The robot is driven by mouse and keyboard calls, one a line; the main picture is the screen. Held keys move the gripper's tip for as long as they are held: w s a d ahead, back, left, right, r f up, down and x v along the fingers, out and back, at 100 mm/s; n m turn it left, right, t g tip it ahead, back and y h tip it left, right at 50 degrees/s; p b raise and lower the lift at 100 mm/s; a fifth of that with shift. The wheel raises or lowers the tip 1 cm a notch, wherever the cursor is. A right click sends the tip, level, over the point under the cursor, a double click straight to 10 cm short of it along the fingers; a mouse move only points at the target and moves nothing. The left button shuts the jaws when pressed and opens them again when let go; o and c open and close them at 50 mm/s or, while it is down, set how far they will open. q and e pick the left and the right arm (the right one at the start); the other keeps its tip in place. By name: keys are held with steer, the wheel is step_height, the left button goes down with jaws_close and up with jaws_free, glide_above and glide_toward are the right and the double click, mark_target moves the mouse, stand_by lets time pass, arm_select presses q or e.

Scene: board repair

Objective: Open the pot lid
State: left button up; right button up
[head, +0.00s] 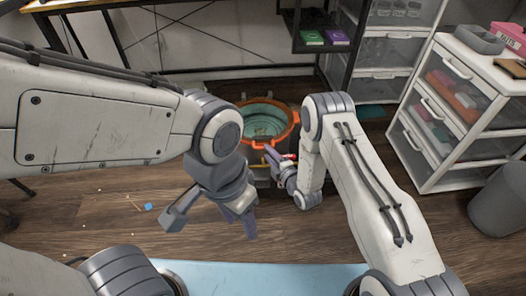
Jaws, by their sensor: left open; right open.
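A round pot (297,120) with a thick orange rim stands on the floor in the middle of the head view. Inside the rim is a teal, glassy round surface (262,118); I cannot tell whether this is the lid or the pot's inside. My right gripper (276,163) is at the pot's front right side, just below the rim, open; whether it touches the pot is unclear. My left gripper (212,222) is open and empty, in front and to the left of the pot, pointing down. My arms hide part of the pot's sides.
A white drawer unit (440,130) stands at the right, with a grey bin (500,200) beside it. A black shelf (320,45) and clear drawers (385,50) are behind. A small blue piece (148,206) and crumbs lie on the open wooden floor at the left.

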mark_target(263, 148)
steer(key=b+x, duration=0.1)
steer(key=x, duration=0.3)
steer(key=shift+f, duration=0.1)
steer(key=shift+w+a+b, duration=0.25)
steer(key=shift+w+b, duration=0.05)
steer(key=shift+w, duration=0.1)
jaws_close()
stand_by(1.0)
